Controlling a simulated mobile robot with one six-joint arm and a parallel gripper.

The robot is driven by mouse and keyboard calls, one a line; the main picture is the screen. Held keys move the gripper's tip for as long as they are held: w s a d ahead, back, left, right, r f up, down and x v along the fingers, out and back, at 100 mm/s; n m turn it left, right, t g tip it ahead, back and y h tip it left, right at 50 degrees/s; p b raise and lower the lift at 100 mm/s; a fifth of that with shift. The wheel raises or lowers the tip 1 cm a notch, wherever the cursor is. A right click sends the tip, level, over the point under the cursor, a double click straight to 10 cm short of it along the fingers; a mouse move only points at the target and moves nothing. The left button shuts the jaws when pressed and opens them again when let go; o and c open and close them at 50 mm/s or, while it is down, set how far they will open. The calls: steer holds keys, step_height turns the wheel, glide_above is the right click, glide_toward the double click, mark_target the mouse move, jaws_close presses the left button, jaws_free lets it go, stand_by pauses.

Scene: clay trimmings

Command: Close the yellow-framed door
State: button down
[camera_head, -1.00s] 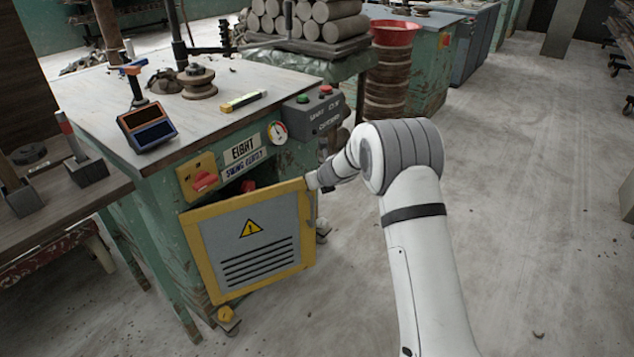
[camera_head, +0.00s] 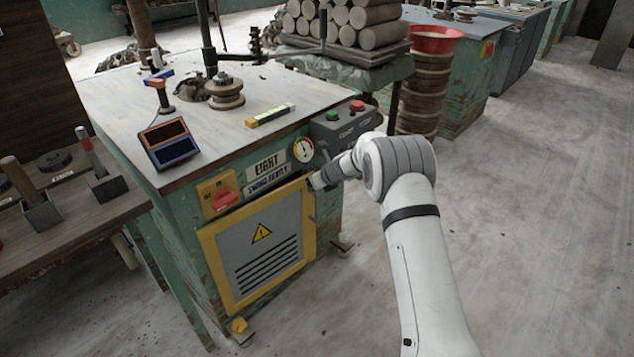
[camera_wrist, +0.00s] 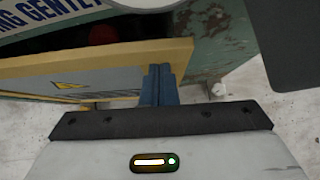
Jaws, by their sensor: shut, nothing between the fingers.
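The yellow-framed door (camera_head: 262,243) has a grey panel with a warning triangle and black slots. It is on the front of the green cabinet (camera_head: 180,232), slightly ajar. In the wrist view the yellow top edge of the door (camera_wrist: 100,57) stands off the cabinet front, with a dark gap behind it. My gripper (camera_head: 315,183) is at the door's upper right corner. Its blue fingers (camera_wrist: 158,84) are shut and empty, at the free end of the door's edge; they seem to touch it, but contact is hard to tell.
Above the door are a red switch on a yellow plate (camera_head: 217,195), a gauge (camera_head: 303,150) and a grey button box (camera_head: 343,127). A worktable (camera_head: 75,225) stands at left. A red bowl on stacked rings (camera_head: 432,40) stands behind. The floor at right is clear.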

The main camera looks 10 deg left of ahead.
steer(key=shift+d, duration=0.2)
steer(key=shift+d, duration=0.1)
